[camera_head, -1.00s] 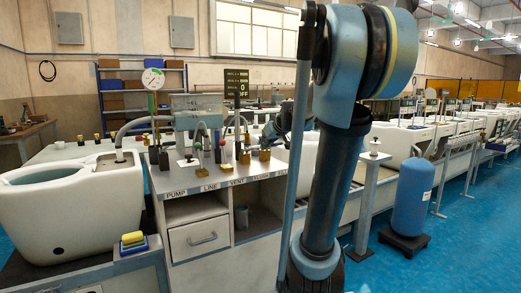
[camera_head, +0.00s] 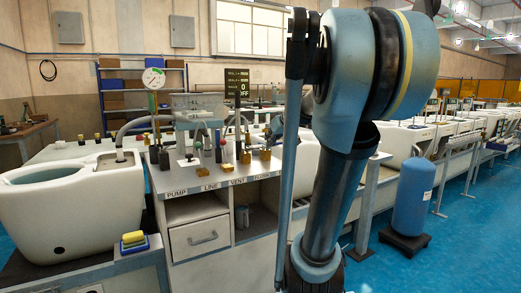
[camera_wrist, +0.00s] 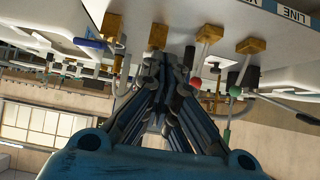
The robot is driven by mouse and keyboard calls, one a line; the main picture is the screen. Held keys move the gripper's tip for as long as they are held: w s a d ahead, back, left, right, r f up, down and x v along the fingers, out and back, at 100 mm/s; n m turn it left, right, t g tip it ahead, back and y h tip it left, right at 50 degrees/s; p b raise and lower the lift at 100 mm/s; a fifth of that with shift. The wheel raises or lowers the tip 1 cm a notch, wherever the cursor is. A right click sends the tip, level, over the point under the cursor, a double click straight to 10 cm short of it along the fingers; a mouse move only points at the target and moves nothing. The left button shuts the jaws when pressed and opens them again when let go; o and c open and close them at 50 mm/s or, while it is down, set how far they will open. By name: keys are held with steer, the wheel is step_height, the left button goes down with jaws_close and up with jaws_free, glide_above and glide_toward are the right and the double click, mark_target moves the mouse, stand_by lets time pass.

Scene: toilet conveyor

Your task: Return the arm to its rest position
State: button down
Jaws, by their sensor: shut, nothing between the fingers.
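My arm, blue and black, rises in the right half of the head view and fills much of it. My gripper (camera_wrist: 168,62) shows in the wrist view, its dark fingers drawn together and empty. In that view the bench with its brass valve blocks (camera_wrist: 202,35) lies beyond the fingertips; the picture is upside down. I see no contact with the valves, but the gap is hard to judge. In the head view my gripper is hidden or too unclear to make out behind my arm.
A grey bench (camera_head: 210,179) with labelled valves stands left of my arm. A pressure gauge (camera_head: 153,77) rises from it. A white toilet (camera_head: 72,205) stands at the left.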

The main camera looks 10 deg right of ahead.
steer(key=s+d+f+m+g+h, duration=0.1)
steer(key=s+f+m+g+h, duration=0.1)
steer(key=s+f, duration=1.1)
steer(key=s+d+f+m+g+h, duration=0.1)
steer(key=s+f+g, duration=0.4)
steer(key=s+f, duration=0.9)
steer(key=s+m+h, duration=0.1)
steer(key=s, duration=0.4)
steer(key=shift+d+g, duration=0.25)
steer(key=shift+g, duration=0.05)
